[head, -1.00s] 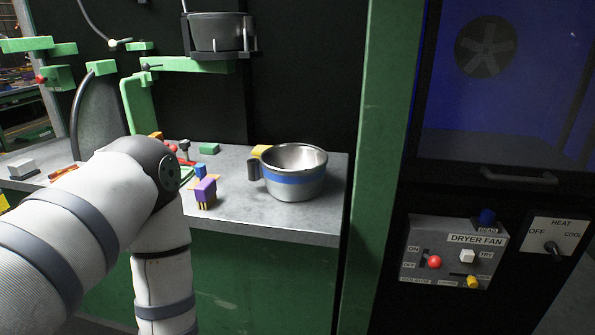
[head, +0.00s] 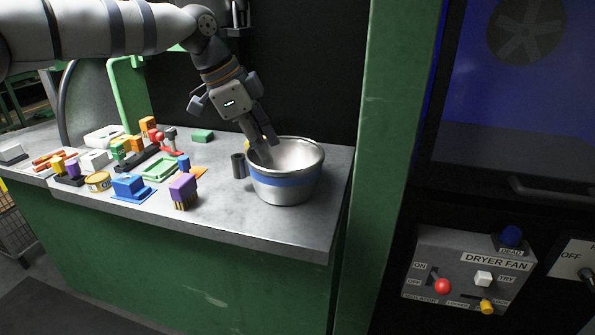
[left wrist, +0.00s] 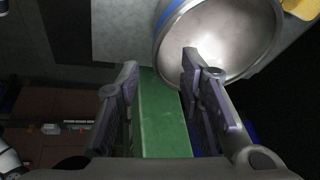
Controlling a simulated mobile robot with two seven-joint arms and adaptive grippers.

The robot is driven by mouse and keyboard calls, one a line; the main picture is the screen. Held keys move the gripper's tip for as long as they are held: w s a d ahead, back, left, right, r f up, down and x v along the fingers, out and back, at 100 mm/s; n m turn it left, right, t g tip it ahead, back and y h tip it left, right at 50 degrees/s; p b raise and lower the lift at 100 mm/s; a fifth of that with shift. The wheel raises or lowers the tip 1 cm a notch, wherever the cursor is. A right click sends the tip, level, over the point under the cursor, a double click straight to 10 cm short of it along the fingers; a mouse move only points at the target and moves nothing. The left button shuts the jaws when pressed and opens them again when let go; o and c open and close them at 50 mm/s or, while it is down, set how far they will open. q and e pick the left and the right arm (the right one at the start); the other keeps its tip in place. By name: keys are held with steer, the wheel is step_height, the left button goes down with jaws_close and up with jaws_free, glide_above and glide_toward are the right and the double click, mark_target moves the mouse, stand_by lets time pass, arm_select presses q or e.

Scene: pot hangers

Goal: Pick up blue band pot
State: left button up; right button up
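The blue band pot (head: 285,187) is a shiny metal pot with a blue stripe and a dark handle on its left. It stands upright near the right end of the grey counter (head: 230,225). My left gripper (head: 264,148) points down at the pot's handle-side rim in the head view. In the left wrist view, its fingers (left wrist: 160,62) are spread apart with the pot's rim (left wrist: 157,50) showing between their tips. One finger overlaps the pot's inside; I cannot tell whether either touches it. My right gripper is not in view.
A purple block (head: 183,187), a blue piece (head: 130,187), a yellow tin (head: 98,182) and other small parts crowd the counter's left. A green post (head: 385,150) stands right of the pot. The dryer fan panel (head: 465,270) is farther right.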

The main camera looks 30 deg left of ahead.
mark_target(293, 177)
arm_select(q)
steer(key=x, duration=0.5)
steer(key=b+x, duration=0.1)
steer(key=x, duration=0.4)
steer(key=shift+s+f, duration=0.15)
steer(key=shift+f, duration=0.2)
steer(key=shift+r, duration=0.1)
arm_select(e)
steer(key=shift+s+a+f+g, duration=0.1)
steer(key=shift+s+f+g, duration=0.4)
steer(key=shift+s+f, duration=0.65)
arm_select(q)
jaws_close()
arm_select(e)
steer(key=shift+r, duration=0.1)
arm_select(q)
steer(key=shift+r, duration=0.1)
